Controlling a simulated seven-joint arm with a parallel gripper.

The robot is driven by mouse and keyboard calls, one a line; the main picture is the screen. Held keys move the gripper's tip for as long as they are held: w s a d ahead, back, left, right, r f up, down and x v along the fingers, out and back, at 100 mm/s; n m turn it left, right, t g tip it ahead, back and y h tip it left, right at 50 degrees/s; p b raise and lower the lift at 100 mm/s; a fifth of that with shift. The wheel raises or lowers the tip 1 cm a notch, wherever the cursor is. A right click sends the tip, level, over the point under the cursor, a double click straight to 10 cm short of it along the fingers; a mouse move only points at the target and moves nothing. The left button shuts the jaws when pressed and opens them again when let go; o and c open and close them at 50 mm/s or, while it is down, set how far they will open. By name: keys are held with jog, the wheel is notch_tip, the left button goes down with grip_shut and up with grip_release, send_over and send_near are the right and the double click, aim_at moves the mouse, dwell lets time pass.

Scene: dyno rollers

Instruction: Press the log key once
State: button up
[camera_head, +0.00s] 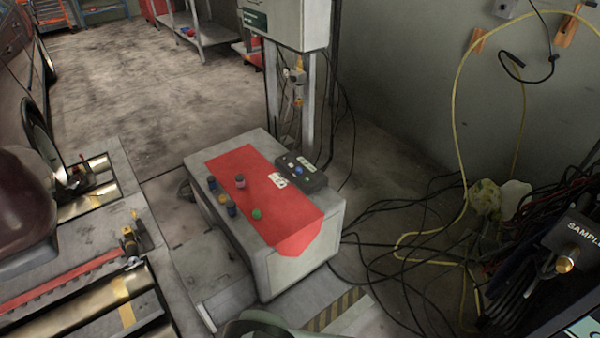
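A small dark control box (301,174) sits on the right rear part of a grey cabinet's top. It has a blue button (298,170), another small light button beside it and pale labels. The lettering is too small to read, so I cannot tell which one is the log key. A white card with dark marks (278,180) lies just left of the box. My gripper does not show in this view. A rounded grey-green shape is cut off by the bottom edge; I cannot tell what it is.
The grey cabinet (290,272) has a red mat (285,208) with several small coloured capped items, including a green one (257,213). A post with a hanging box (290,20) stands behind. Loose cables cover the right floor. Metal rollers (100,305) and a vehicle are left.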

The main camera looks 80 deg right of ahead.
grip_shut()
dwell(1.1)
